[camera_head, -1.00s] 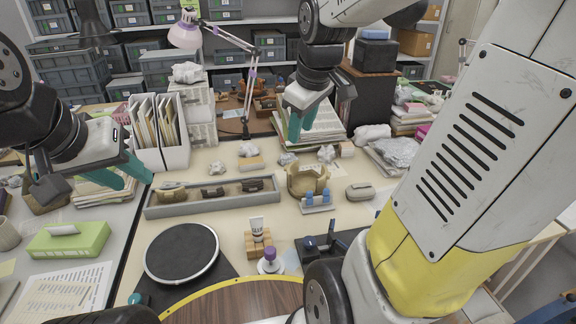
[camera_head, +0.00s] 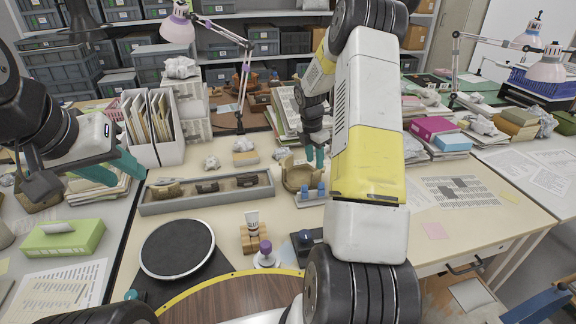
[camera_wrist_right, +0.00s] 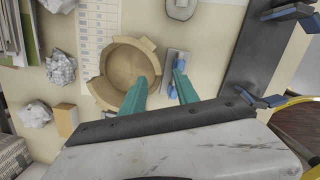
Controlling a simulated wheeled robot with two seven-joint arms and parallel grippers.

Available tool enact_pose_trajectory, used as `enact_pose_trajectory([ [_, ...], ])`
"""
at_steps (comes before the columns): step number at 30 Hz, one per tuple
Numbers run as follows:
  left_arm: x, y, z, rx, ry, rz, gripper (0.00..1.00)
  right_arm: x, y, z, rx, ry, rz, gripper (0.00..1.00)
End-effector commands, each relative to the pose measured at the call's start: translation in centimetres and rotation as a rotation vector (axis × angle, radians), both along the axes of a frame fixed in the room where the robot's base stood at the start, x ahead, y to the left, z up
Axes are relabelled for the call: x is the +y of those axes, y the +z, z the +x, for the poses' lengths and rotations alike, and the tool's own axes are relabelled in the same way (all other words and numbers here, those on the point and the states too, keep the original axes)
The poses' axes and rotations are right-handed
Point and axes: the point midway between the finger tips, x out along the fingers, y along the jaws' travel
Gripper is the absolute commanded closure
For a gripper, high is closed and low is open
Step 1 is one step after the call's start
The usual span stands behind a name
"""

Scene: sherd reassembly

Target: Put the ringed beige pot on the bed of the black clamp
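The ringed beige pot (camera_head: 296,177) stands on the table right of the grey tray, partly hidden by my right arm. In the right wrist view the pot (camera_wrist_right: 122,66) shows from above, with an uneven, broken rim. My right gripper (camera_wrist_right: 160,70) is open and empty above it; one teal finger overlaps the pot's right wall, the other is to the right of it. I cannot tell the height gap. The black clamp (camera_head: 306,240) is at the front, largely hidden behind my right arm. My left gripper (camera_head: 122,168) is open and empty at the left, above papers.
A small holder with blue-topped pieces (camera_head: 312,193) stands close beside the pot. A grey tray of sherds (camera_head: 205,193), a black turntable (camera_head: 178,249) and a wooden block with a tube (camera_head: 252,238) stand nearby. Plaster lumps and books lie behind.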

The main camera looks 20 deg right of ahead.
Motion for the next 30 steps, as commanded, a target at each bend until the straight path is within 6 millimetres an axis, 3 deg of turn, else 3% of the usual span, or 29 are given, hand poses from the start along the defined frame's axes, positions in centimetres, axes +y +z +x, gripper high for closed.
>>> enact_pose_trajectory([
  [12, 0.0, 0.0, 0.0, 0.0, 0.0, 0.0, 0.64, -0.3, -5.5, 0.8, 0.001, -0.002, 0.0, 0.63],
  [21, 0.0, 0.0, 0.0, 0.0, 0.0, 0.0, 0.64, -0.4, -5.9, 0.8, 0.0, -0.003, 0.0, 0.63],
  [27, 0.0, 0.0, 0.0, 0.0, 0.0, 0.0, 0.64, -0.4, -5.9, 0.8, 0.0, -0.003, 0.0, 1.0],
  [30, 0.0, 0.0, 0.0, 0.0, 0.0, 0.0, 0.64, -0.4, -5.9, 0.8, 0.0, -0.003, 0.0, 1.0],
])
